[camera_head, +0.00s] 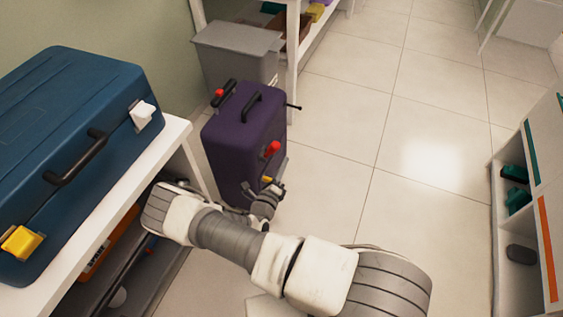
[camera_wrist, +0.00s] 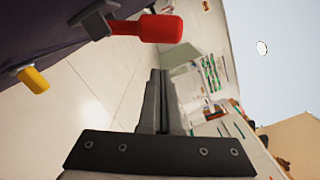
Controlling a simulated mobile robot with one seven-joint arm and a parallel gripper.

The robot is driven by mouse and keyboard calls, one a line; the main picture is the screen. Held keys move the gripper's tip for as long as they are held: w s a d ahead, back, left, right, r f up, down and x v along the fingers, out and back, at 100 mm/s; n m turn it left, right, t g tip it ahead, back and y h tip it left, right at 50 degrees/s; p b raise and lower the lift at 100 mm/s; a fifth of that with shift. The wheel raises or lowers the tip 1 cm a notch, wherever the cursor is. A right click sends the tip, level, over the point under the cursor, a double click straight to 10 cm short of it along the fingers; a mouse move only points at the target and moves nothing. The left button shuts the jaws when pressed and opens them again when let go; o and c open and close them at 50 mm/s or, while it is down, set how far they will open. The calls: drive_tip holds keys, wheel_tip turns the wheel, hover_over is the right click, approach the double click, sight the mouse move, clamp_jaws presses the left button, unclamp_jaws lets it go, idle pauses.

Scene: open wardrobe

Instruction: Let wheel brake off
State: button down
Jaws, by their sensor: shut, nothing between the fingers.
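A purple suitcase (camera_head: 238,140) stands upright on the floor. A red-capped lever (camera_head: 272,149) sticks out of its side, with a small yellow knob (camera_head: 266,180) lower down. In the wrist view the red lever (camera_wrist: 160,28) is on a dark bracket, and the yellow knob (camera_wrist: 33,80) is at the left. Which of them is the wheel brake, I cannot tell. My gripper (camera_head: 276,187) is beside the suitcase's lower side. In the wrist view my gripper (camera_wrist: 160,73) has its fingers together, empty and apart from both controls. The suitcase's wheels are hidden.
A blue case (camera_head: 65,150) with a yellow latch (camera_head: 21,242) lies on a white shelf (camera_head: 172,135) at the left. A grey bin (camera_head: 237,50) stands behind the suitcase. Open cabinets (camera_head: 520,190) are at the right. The tiled floor (camera_head: 400,140) between is clear.

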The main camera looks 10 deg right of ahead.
drive_tip(key=p+v, duration=0.2)
drive_tip(key=v, duration=0.8)
drive_tip(key=shift+s+d+f, duration=0.25)
drive_tip(key=shift+s+d, duration=0.05)
drive_tip(key=s+d+r+m+g+h, duration=0.1)
drive_tip(key=s+d+r+m+g, duration=0.15)
drive_tip(key=r+m+g, duration=0.8)
drive_tip(key=s+d+r+m+g, duration=0.1)
drive_tip(key=d+r+m+g, duration=0.35)
drive_tip(key=r+m, duration=1)
drive_tip(key=s+r+m+t+y, duration=0.3)
drive_tip(key=s+r+m+y, duration=0.2)
drive_tip(key=s+r+m, duration=0.45)
drive_tip(key=s+r+m+t+y, duration=0.2)
drive_tip(key=s+r+m+y, duration=0.4)
drive_tip(key=r, duration=0.7)
wheel_tip(320, 180, up, 21)
drive_tip(key=w+m+p, duration=0.1)
drive_tip(key=p, duration=2)
drive_tip(key=shift+w+a+p, duration=0.2)
drive_tip(key=shift+w+p, duration=0.1)
drive_tip(key=shift+f, duration=0.15)
